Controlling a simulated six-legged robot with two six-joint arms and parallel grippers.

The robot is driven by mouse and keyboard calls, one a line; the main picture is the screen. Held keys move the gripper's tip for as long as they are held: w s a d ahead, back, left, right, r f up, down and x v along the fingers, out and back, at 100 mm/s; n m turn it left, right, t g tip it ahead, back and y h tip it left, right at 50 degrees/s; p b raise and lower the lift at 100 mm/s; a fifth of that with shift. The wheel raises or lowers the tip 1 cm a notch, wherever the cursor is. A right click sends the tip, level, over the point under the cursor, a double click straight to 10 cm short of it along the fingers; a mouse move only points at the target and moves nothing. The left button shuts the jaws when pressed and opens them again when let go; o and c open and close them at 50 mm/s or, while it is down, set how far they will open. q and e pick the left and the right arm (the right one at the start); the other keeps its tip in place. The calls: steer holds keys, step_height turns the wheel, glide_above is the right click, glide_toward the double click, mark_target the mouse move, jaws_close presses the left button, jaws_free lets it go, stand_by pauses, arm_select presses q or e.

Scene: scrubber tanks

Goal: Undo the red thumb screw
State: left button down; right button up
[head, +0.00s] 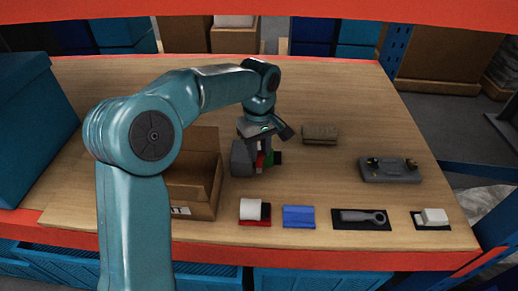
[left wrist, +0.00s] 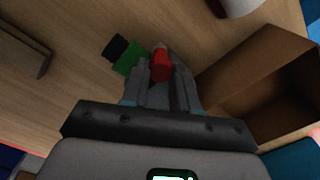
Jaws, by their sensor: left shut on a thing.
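The red thumb screw (left wrist: 161,68) sits between the two fingers of my left gripper (left wrist: 160,80) in the left wrist view. In the head view a bit of the screw (head: 260,159) shows below the same gripper (head: 262,150). The fingers are shut on the screw. A green part (left wrist: 128,62) with a black end (left wrist: 115,47) lies right beside the screw. A grey block (head: 242,157) stands to the left of the screw in the head view. The gripper hides much of the screw and how it is seated. My right gripper is in neither view.
An open cardboard box (head: 205,209) stands close at the left. Along the front edge lie a white roll (head: 251,209), a blue cloth (head: 298,216), a wrench (head: 361,217) and a white piece (head: 433,216). A grey fixture (head: 389,174) is at the right, a brown block (head: 319,132) behind.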

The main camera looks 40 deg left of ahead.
arm_select(q)
steer(key=n, duration=0.7)
steer(key=shift+s+d+b, duration=0.1)
steer(key=shift+b, duration=0.3)
steer(key=n, duration=0.3)
steer(key=shift+n, duration=0.4)
steer(key=shift+n+b, duration=0.35)
steer(key=shift+n, duration=1.25)
steer(key=c, duration=0.9)
jaws_free()
steer(key=shift+o, duration=0.2)
